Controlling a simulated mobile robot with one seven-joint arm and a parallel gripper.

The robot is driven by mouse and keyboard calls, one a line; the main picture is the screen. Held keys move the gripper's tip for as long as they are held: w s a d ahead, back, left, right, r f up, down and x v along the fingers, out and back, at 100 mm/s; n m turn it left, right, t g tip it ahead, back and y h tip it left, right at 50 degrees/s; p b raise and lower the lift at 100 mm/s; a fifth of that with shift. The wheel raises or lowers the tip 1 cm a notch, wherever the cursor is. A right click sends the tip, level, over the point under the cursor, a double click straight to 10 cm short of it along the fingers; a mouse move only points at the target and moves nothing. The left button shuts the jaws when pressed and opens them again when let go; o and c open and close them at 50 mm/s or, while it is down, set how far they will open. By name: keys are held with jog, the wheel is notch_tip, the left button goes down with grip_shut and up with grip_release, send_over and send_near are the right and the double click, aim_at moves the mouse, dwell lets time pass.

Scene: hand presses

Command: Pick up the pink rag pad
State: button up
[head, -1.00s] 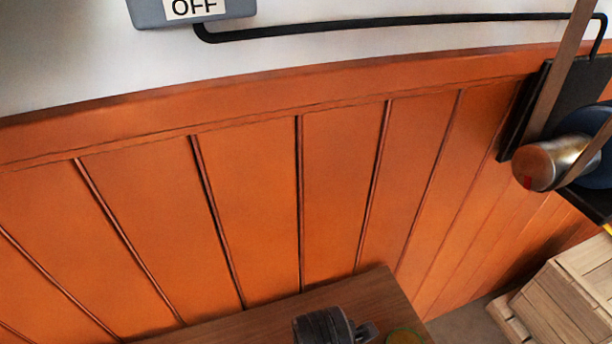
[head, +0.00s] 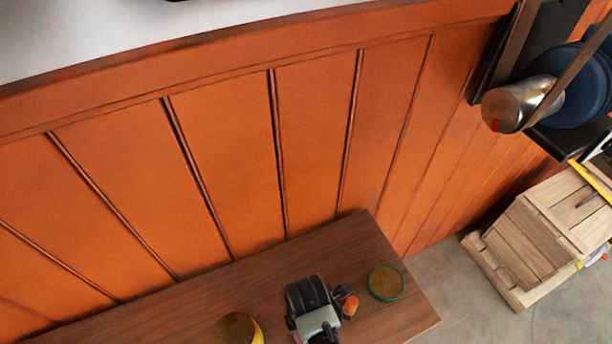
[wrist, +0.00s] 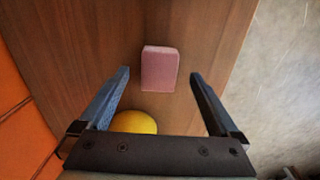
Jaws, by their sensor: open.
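The pink rag pad (wrist: 160,68) is a small block-shaped pad lying on the brown wooden table (wrist: 95,45) in the wrist view. My gripper (wrist: 162,75) is open, with one finger on each side of the picture. The pad shows in the gap between the fingers and a little beyond their tips, and nothing is held. I cannot make out the pad or my gripper in the head view.
A yellow round object (wrist: 134,122) lies near my gripper's left finger. In the head view, a dark machine (head: 309,297), an orange knob (head: 350,305) and a green-rimmed disc (head: 386,283) are on the table. An orange panelled wall (head: 230,130) runs behind; wooden crates (head: 530,250) stand at right.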

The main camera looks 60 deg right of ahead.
jog(key=shift+w+f, duration=0.1)
jog(key=shift+f, duration=1.2)
jog(key=c, duration=1.4)
